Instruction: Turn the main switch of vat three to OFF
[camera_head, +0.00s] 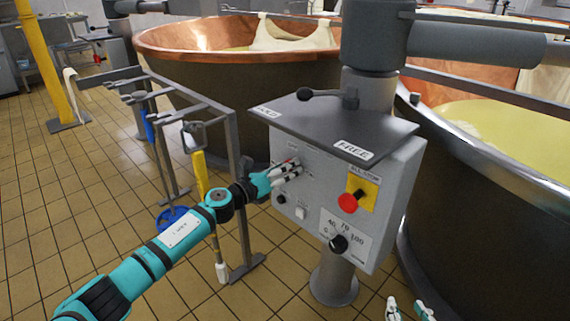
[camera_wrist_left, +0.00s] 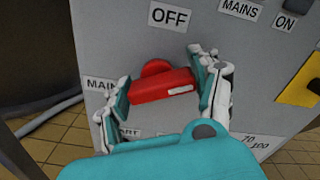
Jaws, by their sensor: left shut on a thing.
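The main switch is a red rotary handle with a white mark, seen in the left wrist view (camera_wrist_left: 150,92). Its long part lies nearly level there, with the white mark at its right end. An OFF label (camera_wrist_left: 170,16) is above it and an ON label (camera_wrist_left: 285,22) is further to the upper right. My left gripper (camera_wrist_left: 165,88) is shut on the handle, one finger at each end. In the head view my left gripper (camera_head: 286,170) is at the grey control box (camera_head: 315,206) and mostly hides the switch. My right gripper (camera_head: 409,310) is at the bottom edge, fingers apart and empty.
The box also carries a red stop button (camera_head: 348,203) on a yellow plate and a black dial (camera_head: 338,244). A dark lid (camera_head: 330,125) overhangs it. Copper vats (camera_head: 190,45) stand behind and at right (camera_head: 480,190). A metal rack (camera_head: 232,140) is left.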

